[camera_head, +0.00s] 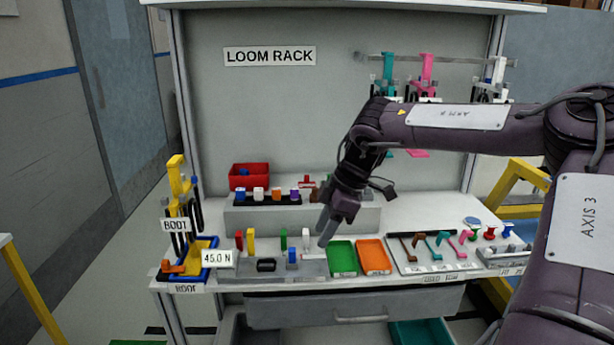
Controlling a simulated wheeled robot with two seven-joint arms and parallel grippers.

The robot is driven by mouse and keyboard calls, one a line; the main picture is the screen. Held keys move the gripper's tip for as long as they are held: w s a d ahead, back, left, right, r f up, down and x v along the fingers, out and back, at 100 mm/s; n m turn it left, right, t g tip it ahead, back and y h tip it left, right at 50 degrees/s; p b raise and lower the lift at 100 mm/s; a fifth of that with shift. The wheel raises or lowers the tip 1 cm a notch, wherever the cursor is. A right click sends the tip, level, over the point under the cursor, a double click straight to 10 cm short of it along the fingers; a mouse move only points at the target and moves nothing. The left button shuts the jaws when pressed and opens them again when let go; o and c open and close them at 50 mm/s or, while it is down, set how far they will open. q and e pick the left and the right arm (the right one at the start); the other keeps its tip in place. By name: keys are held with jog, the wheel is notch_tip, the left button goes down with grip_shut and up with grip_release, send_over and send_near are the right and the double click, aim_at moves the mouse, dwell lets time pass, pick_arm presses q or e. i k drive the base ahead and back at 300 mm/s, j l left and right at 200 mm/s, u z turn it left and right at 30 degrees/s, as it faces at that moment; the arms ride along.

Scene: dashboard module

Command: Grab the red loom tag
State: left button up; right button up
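I cannot surely tell which red piece is the loom tag. A small red piece (307,182) lies on the grey step, partly close behind my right arm. A red upright piece (239,240) stands at the left of the grey tray on the bench. A red knob-like piece (490,232) stands at the right. My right gripper (326,232) points down over the bench front, just left of the green tray. Its fingers overlap in this view, so their opening and any held item are unclear. My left gripper is not in view.
Teal (388,68), pink (427,68) and white (499,70) hangers are on the rear rail, partly behind my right arm. A red bin (249,176) stands at the back. Green (343,258) and orange (374,257) trays sit in front. Yellow stands crowd the left end.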

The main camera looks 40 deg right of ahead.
aim_at(306, 183)
jog(key=i+l, duration=0.35)
jog(key=l, duration=0.15)
jog(key=i+l, duration=0.35)
jog(key=l, duration=0.15)
jog(key=i+l, duration=0.35)
jog(key=l, duration=0.15)
